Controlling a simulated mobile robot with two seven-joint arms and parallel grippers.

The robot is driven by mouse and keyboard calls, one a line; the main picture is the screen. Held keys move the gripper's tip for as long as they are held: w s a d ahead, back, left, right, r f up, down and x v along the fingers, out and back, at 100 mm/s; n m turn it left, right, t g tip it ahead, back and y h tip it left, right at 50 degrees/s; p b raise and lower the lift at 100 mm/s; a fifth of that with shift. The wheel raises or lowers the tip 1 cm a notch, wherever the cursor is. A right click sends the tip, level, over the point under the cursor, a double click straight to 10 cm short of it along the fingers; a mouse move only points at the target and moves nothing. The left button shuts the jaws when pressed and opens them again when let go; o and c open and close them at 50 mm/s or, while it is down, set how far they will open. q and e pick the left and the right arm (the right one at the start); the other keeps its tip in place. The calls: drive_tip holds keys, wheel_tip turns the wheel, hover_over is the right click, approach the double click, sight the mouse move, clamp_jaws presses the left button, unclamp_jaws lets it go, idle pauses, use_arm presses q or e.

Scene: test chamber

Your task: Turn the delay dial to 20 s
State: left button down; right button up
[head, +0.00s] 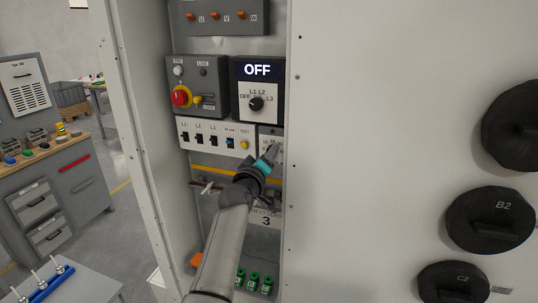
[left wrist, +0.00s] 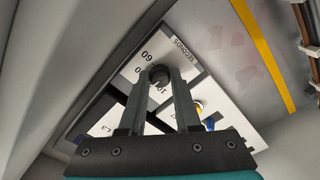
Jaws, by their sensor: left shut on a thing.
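The delay dial (left wrist: 158,75) is a small black knob on a white plate marked SECONDS. It sits between the two fingers of my left gripper (left wrist: 160,78) in the left wrist view, and the fingers are shut on it. The number 60 and part of a 10 can be read around it; other marks are covered by the fingers. I cannot tell where its pointer stands. In the head view my left gripper (head: 274,153) is at the lower right of the open cabinet, in front of the dial's white plate (head: 264,141), and hides the dial.
Above is a selector switch (head: 256,103) under a display (head: 258,69) reading OFF. The cabinet's grey front panel (head: 350,130) stands close on the right.

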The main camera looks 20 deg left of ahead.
use_arm(q)
drive_tip(key=c, duration=0.6)
unclamp_jaws()
drive_tip(key=s+b, duration=0.1)
drive_tip(key=s, duration=1.4)
drive_tip(key=shift+a, duration=0.2)
drive_tip(key=shift+s, duration=0.1)
